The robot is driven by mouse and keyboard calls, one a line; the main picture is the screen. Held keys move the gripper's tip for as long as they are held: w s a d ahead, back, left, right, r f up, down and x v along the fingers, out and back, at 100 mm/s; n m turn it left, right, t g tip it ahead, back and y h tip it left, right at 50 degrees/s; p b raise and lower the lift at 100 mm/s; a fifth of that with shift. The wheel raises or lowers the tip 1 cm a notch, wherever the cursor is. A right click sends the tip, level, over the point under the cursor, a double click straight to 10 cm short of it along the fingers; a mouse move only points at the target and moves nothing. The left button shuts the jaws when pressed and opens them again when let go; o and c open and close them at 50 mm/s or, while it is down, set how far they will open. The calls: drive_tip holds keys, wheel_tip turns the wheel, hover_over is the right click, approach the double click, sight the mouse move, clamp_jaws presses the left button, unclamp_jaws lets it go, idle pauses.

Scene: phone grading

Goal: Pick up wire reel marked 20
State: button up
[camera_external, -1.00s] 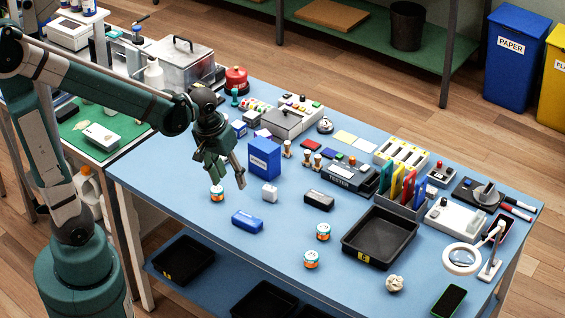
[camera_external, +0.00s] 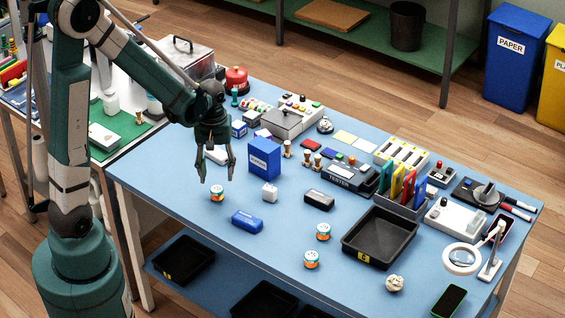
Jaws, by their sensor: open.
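Three small round reels with white tops and orange-and-teal sides stand on the blue table. One reel (camera_external: 217,193) is at the left, just below my gripper. A second reel (camera_external: 323,231) and a third reel (camera_external: 311,259) stand near the front middle. Their markings are too small to read, so I cannot tell which is marked 20. My gripper (camera_external: 216,178) is open and empty, pointing down above the table, with its fingertips a little above and behind the left reel in the picture.
A blue box (camera_external: 264,158) stands right of my gripper. A black tray (camera_external: 352,243) is farther right. The table's front left is clear.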

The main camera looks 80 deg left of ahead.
sight(217, 189)
drive_tip(key=shift+s+a+f, duration=0.1)
drive_tip(key=shift+f, duration=0.1)
idle(0.3)
drive_tip(key=shift+f, duration=1.2)
drive_tip(key=shift+f+b, duration=0.1)
drive_tip(key=shift+b, duration=0.2)
drive_tip(key=shift+a+f+b, duration=0.1)
drive_tip(key=shift+f+b, duration=0.5)
drive_tip(key=shift+f, duration=1.9)
drive_tip(key=shift+c, duration=0.2)
drive_tip(key=c, duration=0.9)
